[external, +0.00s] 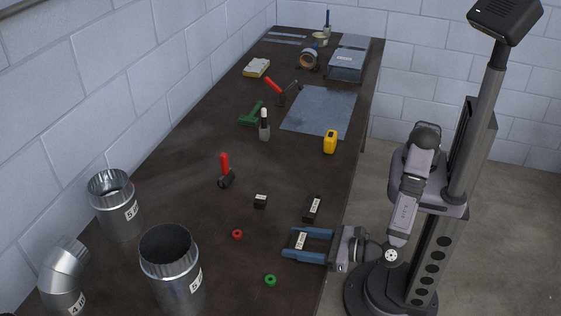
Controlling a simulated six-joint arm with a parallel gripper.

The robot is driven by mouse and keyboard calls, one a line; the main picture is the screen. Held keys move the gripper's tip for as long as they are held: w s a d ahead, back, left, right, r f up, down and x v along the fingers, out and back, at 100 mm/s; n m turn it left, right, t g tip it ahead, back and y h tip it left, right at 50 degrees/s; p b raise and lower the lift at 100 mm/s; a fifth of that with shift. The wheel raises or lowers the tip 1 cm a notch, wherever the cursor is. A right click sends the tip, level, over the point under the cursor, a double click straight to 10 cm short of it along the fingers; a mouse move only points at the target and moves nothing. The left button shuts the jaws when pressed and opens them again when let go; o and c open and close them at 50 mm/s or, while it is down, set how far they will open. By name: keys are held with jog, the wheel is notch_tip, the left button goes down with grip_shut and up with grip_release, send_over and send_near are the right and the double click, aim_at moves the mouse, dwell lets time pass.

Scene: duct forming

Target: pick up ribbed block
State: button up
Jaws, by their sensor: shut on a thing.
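My gripper (307,244), with two blue fingers, is low over the near right part of the dark table. It is shut on a small dark block with a white label (301,240), which sits between the fingers. The fingers hide part of this block, and ribs are too small to make out. I cannot tell whether it touches the table. Another dark labelled block (313,208) lies just beyond the gripper. A smaller dark labelled block (260,201) lies to its left.
A green ring (270,280) and a red ring (237,234) lie near the gripper. Metal ducts (173,269) stand at the near left. A red-handled tool (225,170), a yellow tool (330,141) and a grey sheet (318,108) are farther back. The table's right edge is close.

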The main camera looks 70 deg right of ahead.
aim_at(298, 240)
notch_tip(298, 240, up, 8)
jog(key=shift+r+b, duration=0.1)
jog(key=shift+b, duration=0.2)
notch_tip(298, 240, up, 12)
jog(key=p, duration=1.1)
jog(key=shift+f+p, duration=0.2)
jog(key=shift+p, duration=0.1)
